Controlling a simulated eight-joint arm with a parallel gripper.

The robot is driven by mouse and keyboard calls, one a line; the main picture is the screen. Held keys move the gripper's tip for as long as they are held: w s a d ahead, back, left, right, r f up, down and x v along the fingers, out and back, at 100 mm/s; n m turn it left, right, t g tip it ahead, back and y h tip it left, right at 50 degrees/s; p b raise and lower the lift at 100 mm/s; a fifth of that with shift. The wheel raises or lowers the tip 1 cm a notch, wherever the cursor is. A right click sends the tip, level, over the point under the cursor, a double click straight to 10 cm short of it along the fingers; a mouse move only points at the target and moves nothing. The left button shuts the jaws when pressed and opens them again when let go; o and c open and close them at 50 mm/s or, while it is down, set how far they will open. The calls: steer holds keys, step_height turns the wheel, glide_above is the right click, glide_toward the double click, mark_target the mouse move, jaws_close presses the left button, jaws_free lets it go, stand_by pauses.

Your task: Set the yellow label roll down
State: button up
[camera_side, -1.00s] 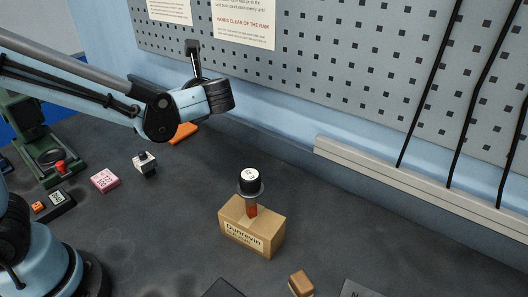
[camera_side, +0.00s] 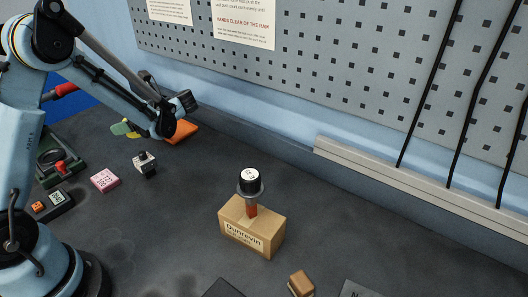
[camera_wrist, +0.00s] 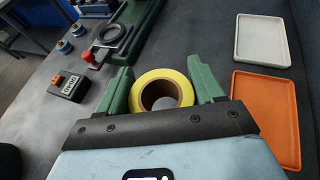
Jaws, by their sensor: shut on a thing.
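The yellow label roll (camera_wrist: 140,93) is a ring with a brown core. It sits between the two green fingers of my gripper (camera_wrist: 159,70) in the wrist view, and the fingers are shut on it. Dark bench shows through and around it. In the side view my gripper (camera_side: 122,128) is partly hidden by my wrist at the back left, with a bit of the yellow roll (camera_side: 133,124) showing. I cannot tell whether the roll touches the bench.
An orange tray (camera_wrist: 268,135) lies right of my gripper, with a white tray (camera_wrist: 264,40) beyond it. A green press (camera_wrist: 132,36) and a black meter (camera_wrist: 70,88) stand to the left. A cardboard box (camera_side: 232,239) with a black-capped item stands mid-bench.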

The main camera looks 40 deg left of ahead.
glide_above(127, 152)
step_height(127, 152, down, 4)
steer(key=shift+r, duration=0.2)
steer(key=shift+f, duration=2)
steer(key=shift+f, duration=0.6)
steer(key=o, duration=1)
steer(key=shift+o, duration=0.2)
